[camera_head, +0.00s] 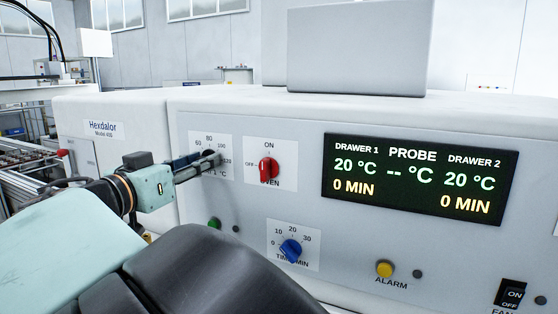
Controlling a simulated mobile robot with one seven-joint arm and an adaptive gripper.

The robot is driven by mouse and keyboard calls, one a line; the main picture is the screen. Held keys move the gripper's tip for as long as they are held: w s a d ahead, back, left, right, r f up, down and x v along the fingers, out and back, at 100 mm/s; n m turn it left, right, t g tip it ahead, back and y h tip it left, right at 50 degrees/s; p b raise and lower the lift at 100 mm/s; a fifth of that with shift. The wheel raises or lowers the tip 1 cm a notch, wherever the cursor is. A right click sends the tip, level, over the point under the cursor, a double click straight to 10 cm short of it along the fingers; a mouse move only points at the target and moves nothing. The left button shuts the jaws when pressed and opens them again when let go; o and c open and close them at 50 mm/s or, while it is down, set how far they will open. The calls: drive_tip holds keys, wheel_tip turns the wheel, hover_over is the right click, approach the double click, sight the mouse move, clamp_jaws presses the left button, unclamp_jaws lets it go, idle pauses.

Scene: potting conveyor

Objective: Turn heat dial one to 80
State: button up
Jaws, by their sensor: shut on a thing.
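Heat dial one sits on a white scale plate (224,142) at the left of the oven's front panel. Marks 60, 80, 100 and 120 show on the plate, and its lower label is partly covered. My gripper (207,158) reaches in from the left and is shut on the dial's knob. The fingers hide most of the knob, so I cannot tell where its pointer stands. The display (412,180) reads 20 °C and 0 MIN for drawer 1, 20 °C and 0 MIN for drawer 2, and dashes for the probe.
The red oven knob (268,169) is close to the right of my gripper. The blue timer knob (290,250) and a green button (214,223) are below. A yellow alarm button (385,269) and a fan switch (511,294) are at the lower right. My arm covers the lower left.

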drive_tip(key=shift+a+f+n+p, duration=0.1)
drive_tip(key=shift+n+p, duration=0.45)
drive_tip(key=shift+n, duration=3.7)
drive_tip(key=shift+f+n+p, duration=0.1)
drive_tip(key=shift+n+p, duration=0.45)
drive_tip(key=shift+n, duration=3.7)
drive_tip(key=o, duration=1.1)
drive_tip(key=shift+w, duration=0.1)
drive_tip(key=shift+o, duration=0.3)
drive_tip(key=shift+a, duration=0.1)
drive_tip(key=v, duration=1.2)
